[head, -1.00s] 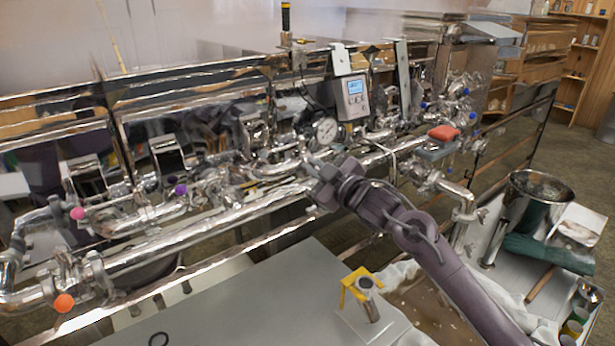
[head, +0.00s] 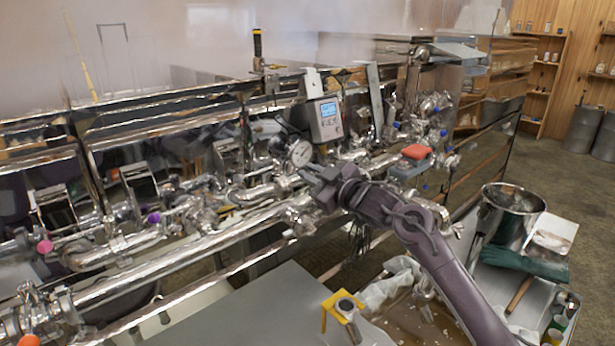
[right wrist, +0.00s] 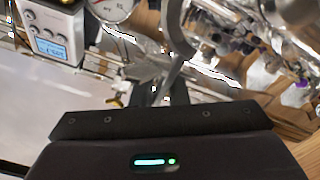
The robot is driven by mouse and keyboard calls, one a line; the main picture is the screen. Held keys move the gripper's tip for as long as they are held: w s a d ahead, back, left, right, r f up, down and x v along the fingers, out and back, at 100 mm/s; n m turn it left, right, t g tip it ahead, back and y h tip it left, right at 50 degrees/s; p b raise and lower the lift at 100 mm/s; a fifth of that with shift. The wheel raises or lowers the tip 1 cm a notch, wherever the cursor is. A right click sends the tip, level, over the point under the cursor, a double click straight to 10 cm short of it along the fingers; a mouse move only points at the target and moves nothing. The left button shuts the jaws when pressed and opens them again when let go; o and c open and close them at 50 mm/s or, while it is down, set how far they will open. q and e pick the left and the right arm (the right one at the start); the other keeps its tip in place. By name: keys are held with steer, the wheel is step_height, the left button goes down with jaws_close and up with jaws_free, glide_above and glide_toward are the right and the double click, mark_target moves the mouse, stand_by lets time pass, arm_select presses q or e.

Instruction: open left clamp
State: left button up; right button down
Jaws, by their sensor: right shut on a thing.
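My right gripper (head: 318,180) is in front of the steel pipes, just below and right of the round gauge (head: 299,153). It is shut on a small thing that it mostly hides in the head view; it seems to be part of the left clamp. In the right wrist view a curved grey metal piece (right wrist: 178,58) rises from between the fingertips (right wrist: 165,94). The clamp's band cannot be told apart from the shiny fittings there. My left gripper is not in view.
A grey display box (head: 325,120) stands above the pipes, and a red sponge (head: 416,151) lies to the right. A steel bucket (head: 508,215) and green gloves (head: 524,263) are at the right. A yellow-bracketed metal piece (head: 345,305) stands on the grey surface (head: 245,310).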

steer(key=shift+w+d+f, duration=0.1)
steer(key=shift+d+f, duration=0.1)
steer(key=shift+d, duration=0.05)
steer(key=c, duration=1.6)
jaws_free()
steer(key=shift+c, duration=0.2)
steer(key=shift+o, duration=0.4)
steer(key=shift+w+d+f, duration=0.1)
steer(key=shift+w+d, duration=0.05)
steer(key=b+v, duration=0.3)
steer(key=v, duration=0.4)
steer(key=shift+s+d, duration=0.25)
steer(key=shift+s, duration=0.05)
